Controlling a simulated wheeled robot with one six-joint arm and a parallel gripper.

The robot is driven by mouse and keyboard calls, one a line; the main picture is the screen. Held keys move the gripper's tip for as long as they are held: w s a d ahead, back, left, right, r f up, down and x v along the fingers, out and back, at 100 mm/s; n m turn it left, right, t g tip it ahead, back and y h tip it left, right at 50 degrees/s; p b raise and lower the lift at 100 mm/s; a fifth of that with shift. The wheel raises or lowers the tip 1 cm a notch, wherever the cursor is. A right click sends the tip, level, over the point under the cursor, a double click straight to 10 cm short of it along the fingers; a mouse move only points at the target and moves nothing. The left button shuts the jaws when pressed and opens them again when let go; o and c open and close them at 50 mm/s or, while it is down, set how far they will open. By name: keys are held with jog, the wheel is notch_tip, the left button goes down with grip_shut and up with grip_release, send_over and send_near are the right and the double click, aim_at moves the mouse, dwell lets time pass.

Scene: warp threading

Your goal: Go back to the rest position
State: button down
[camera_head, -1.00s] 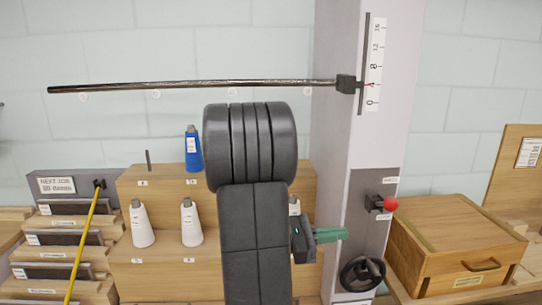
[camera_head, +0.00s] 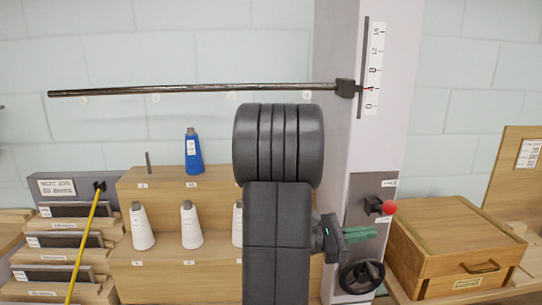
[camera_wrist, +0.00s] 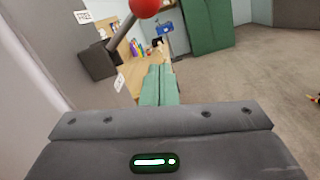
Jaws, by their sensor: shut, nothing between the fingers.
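My gripper (camera_head: 372,233) is at the lower right in the head view, with green fingers pointing right. Its fingers are together and hold nothing; they also show in the wrist view (camera_wrist: 157,82). It is below the red-knobbed lever (camera_head: 388,208) and above the black handwheel (camera_head: 362,276), in front of the grey column. The red knob (camera_wrist: 145,8) also shows at the top of the wrist view, apart from the fingers. My dark arm fills the middle of the head view and hides part of the wooden rack.
A long dark bar (camera_head: 200,90) reaches left from the column (camera_head: 350,140), above my arm. Cones stand on the stepped rack (camera_head: 160,265), including a blue one (camera_head: 193,155). A wooden box (camera_head: 455,245) stands at the right. A yellow rod (camera_head: 84,243) leans at the left.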

jog(key=w+f+m+g+b, duration=0.1)
jog(key=w+f+m+b, duration=0.3)
jog(key=m, duration=0.6)
jog(key=shift+w+d+m+b, duration=0.3)
jog(key=shift+w+d+b, duration=0.25)
jog(key=shift+b, duration=0.55)
jog(key=shift+w+a, duration=0.1)
jog(key=shift+a, duration=0.05)
